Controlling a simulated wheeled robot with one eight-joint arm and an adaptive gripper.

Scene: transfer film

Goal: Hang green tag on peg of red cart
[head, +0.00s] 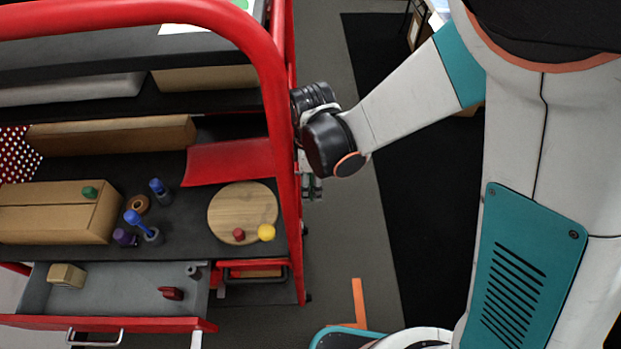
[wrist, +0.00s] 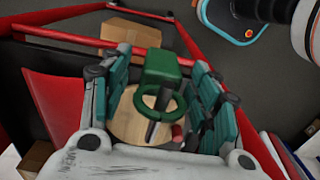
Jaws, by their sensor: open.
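The green tag (wrist: 163,66) has a square block and a ring (wrist: 181,106). A short dark peg (wrist: 153,130) shows through the ring in the wrist view, and the ring appears to be around it. My gripper (wrist: 162,100) is open, with one teal finger on each side of the tag and gaps visible between them. In the head view my gripper (head: 312,187) is beside the right post of the red cart (head: 284,130). The tag and peg cannot be made out there, and my wrist partly covers that area.
The cart's shelf holds a round wooden board (head: 225,205), a cardboard box (head: 55,212) and several small coloured objects. A grey drawer (head: 120,293) is pulled out below. Floor right of the cart is clear, with a black mat (head: 400,140) and orange floor marking (head: 358,300).

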